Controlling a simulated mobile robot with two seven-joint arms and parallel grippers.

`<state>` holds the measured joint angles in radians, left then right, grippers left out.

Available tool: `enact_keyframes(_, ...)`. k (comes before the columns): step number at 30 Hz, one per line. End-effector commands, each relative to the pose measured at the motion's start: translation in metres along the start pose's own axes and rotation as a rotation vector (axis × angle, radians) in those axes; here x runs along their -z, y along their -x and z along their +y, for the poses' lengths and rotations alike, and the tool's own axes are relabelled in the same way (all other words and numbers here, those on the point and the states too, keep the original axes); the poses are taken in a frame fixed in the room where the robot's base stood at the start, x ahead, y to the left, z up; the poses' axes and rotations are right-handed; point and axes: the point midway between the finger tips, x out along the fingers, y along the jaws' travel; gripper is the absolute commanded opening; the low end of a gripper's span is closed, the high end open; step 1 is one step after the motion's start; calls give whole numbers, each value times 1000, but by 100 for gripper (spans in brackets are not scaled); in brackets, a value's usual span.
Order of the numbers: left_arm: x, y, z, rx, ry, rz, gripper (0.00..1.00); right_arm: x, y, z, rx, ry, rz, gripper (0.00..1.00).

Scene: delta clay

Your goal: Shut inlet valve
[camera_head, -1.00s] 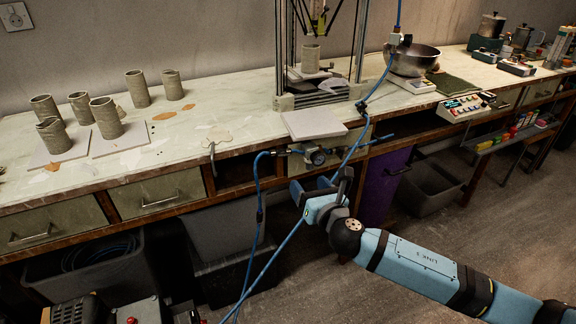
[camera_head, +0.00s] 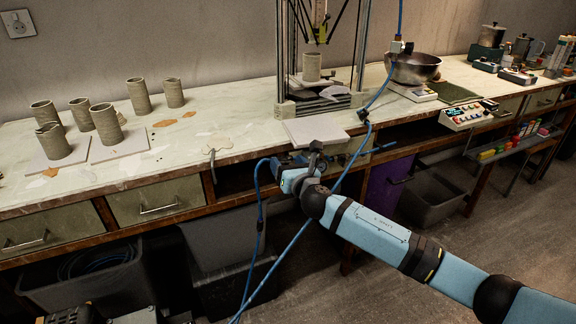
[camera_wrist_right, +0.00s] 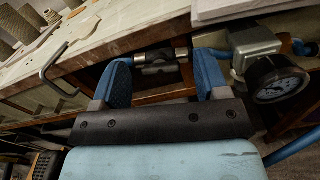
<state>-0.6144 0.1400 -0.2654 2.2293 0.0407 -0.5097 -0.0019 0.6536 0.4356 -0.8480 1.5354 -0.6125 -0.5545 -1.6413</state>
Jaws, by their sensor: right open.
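The inlet valve (camera_wrist_right: 157,62) is a small metal fitting with a dark part, on the air line under the bench's front edge. In the right wrist view it lies between the two blue fingertips of my right gripper (camera_wrist_right: 162,78), which is open. I cannot see contact, nor tell the valve's position. A round pressure gauge (camera_wrist_right: 275,78) on a grey metal block is just right of the right finger. In the head view my right gripper (camera_head: 298,161) is at the bench edge and largely hides the valve and gauge. My left gripper is not in view.
A blue hose (camera_head: 259,205) hangs below the fitting. A light slab (camera_head: 314,130) lies on the bench just above the gripper. A bent metal handle (camera_wrist_right: 54,70) projects from the bench edge to the left. Clay cylinders (camera_head: 106,123) stand farther left.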

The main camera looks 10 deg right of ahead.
Motion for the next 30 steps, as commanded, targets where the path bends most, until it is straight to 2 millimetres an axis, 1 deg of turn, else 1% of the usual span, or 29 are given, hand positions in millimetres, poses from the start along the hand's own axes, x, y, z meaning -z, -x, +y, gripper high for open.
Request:
enact_keyframes(3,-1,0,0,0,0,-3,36,0,0,0,0,0,0,68)
enact_keyframes(4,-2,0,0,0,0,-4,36,0,0,0,0,0,0,66)
enact_keyframes(10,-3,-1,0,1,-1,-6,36,0,0,0,0,0,0,20)
enact_keyframes(11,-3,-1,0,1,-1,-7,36,0,0,0,0,0,0,19)
enact_keyframes(20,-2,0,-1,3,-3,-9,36,0,1,1,8,-33,1,19)
enact_keyframes(26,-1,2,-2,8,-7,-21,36,-2,1,1,35,-130,1,19)
enact_keyframes(30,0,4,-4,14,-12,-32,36,-2,1,1,64,-239,2,19)
